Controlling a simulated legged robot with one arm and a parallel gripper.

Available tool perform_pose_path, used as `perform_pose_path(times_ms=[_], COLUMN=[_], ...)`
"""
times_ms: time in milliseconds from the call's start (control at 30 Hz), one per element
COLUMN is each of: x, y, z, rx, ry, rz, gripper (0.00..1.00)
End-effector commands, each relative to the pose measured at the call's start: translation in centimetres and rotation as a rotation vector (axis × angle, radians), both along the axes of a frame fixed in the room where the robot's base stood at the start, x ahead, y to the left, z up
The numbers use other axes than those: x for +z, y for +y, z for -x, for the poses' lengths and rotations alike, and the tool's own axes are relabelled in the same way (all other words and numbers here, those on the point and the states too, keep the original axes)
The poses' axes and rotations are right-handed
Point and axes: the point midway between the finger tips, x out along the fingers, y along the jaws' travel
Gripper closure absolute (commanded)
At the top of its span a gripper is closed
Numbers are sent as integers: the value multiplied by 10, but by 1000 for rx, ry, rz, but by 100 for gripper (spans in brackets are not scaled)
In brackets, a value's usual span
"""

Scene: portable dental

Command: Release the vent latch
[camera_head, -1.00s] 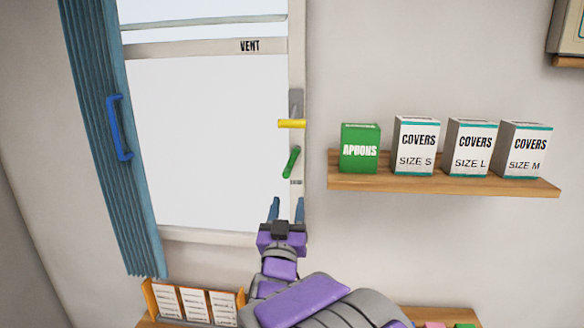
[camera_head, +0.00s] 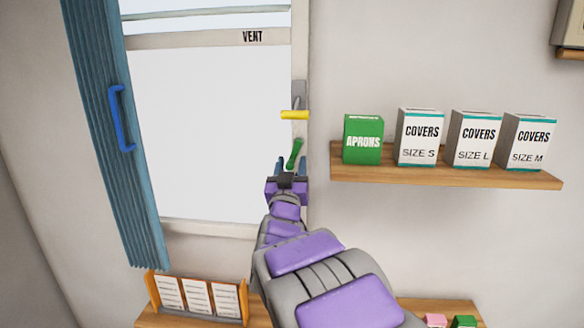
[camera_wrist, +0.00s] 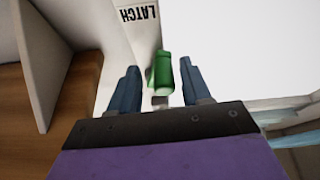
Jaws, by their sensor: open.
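The window frame carries a VENT label (camera_head: 252,37) at its top. A green handle (camera_head: 295,151) sits tilted on the right side of the frame. In the wrist view, the green handle (camera_wrist: 162,70) shows near an upside-down LATCH label (camera_wrist: 138,13). A yellow handle (camera_head: 295,115) lies level above it on a grey plate. My gripper (camera_head: 291,167) is open, its blue fingers just below the green handle in the head view. In the wrist view the handle appears between the two fingers, with a gap on each side; I cannot tell any contact.
A blue curtain with a handle (camera_head: 121,118) hangs left of the window. Right of the window, a wooden shelf (camera_head: 440,177) holds a green APRONS box (camera_head: 363,139) and COVERS boxes. Below stands an orange card rack (camera_head: 199,297).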

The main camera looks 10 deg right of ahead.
Motion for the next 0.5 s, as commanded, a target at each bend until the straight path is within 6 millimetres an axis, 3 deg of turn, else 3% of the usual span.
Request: perform_pose_path(times_ms=[100, 500], x=[-1, -1], y=[2, -7], z=[-1, -1], rx=[2, -1], ry=[0, 1], rz=[1, -5], gripper=[52, 90])
